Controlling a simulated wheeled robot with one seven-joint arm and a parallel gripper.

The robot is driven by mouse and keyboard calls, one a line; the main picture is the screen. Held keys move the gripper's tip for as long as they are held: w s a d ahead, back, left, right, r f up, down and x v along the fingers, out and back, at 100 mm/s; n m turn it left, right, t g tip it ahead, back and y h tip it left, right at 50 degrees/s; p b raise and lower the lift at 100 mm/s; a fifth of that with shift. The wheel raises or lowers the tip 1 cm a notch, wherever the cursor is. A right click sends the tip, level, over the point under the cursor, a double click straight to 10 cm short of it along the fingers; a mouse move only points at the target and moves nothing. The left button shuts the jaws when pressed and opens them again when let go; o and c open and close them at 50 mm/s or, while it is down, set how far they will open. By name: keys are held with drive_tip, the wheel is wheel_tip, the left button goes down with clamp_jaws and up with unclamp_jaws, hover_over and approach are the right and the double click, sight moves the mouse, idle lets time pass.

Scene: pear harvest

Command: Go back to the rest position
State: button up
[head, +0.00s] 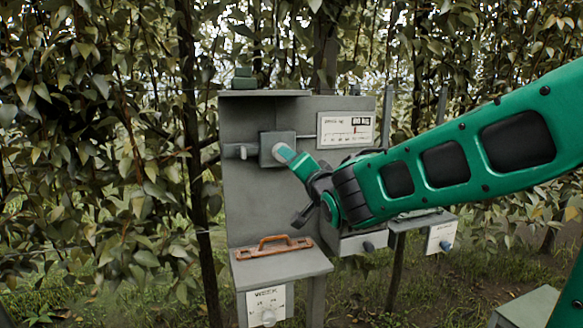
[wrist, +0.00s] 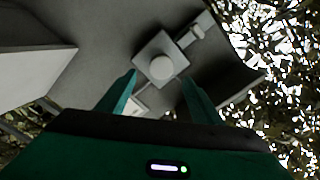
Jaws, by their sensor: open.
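My gripper (head: 290,155) is at the upper part of the grey station (head: 240,200). In the wrist view my gripper (wrist: 158,92) shows two green fingers spread apart with nothing held between them. Just beyond the fingertips is a square grey box (wrist: 172,50) with a round pale knob (wrist: 161,67). The box (head: 266,150) is partly hidden behind the fingers in the head view. I cannot tell whether a finger touches the knob. My green arm comes in from the right and hides part of the station.
A dial panel (head: 266,306) marked WEEK hangs below. A white gauge panel (head: 346,129) is at upper right, and a smaller panel (head: 440,237) stands farther right. Leafy trees (head: 100,120) surround the station.

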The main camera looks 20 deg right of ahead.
drive_tip(key=s+d+f+n+g+h, duration=0.1)
drive_tip(key=s+d+f+g+h, duration=0.3)
drive_tip(key=s+d+f+g, duration=0.9)
drive_tip(key=s+d+f+g+y, duration=0.1)
drive_tip(key=s+f, duration=0.2)
drive_tip(key=s, duration=0.6)
drive_tip(key=s+d+f+n+g+y, duration=0.1)
drive_tip(key=s+f, duration=0.3)
drive_tip(key=s, duration=0.5)
drive_tip(key=s+d+f+n+g+y, duration=0.1)
drive_tip(key=s+f+g, duration=0.2)
drive_tip(key=s, duration=0.6)
drive_tip(key=shift+d+f+y, duration=0.25)
drive_tip(key=shift+f+y, duration=0.15)
drive_tip(key=shift+f, duration=0.1)
drive_tip(key=shift+w, duration=0.1)
drive_tip(key=shift+w+f, duration=0.25)
drive_tip(key=shift+w, duration=0.35)
